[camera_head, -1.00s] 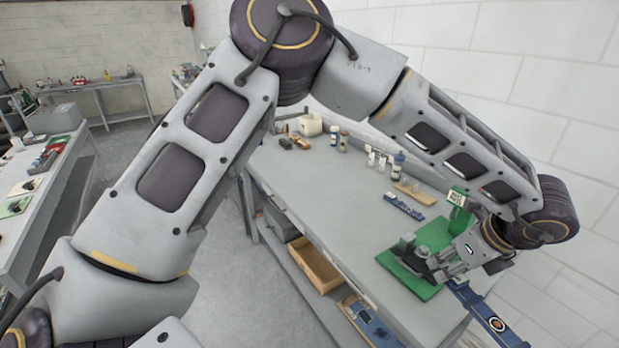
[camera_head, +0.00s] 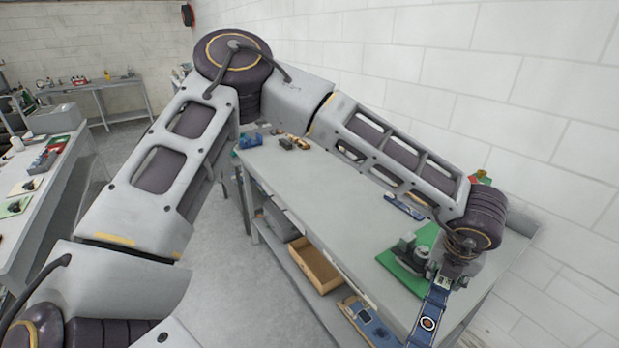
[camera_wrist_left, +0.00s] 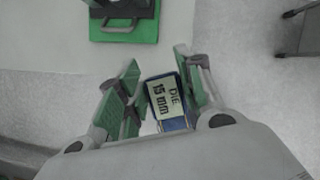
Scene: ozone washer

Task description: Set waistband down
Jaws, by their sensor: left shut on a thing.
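My left gripper (camera_head: 450,278) is at the near right part of the workbench. It is shut on a long blue strip (camera_head: 428,322) with an orange and white round mark, which I take to be the waistband. The strip points toward the front of the picture and overlaps the bench's front edge. In the left wrist view the gripper (camera_wrist_left: 165,85) has its green-padded fingers on either side of a blue-edged piece (camera_wrist_left: 170,105) labelled "DIE 15 mm". I cannot tell how high the strip is above the bench. My right gripper is not in view.
A green mat (camera_head: 388,262) with a grey fixture (camera_head: 411,250) lies on the workbench (camera_head: 320,200) beside the gripper. Another blue strip (camera_head: 404,206) lies behind it, partly hidden by my arm. The bench's middle is clear. A wooden tray (camera_head: 316,265) sits on the lower shelf.

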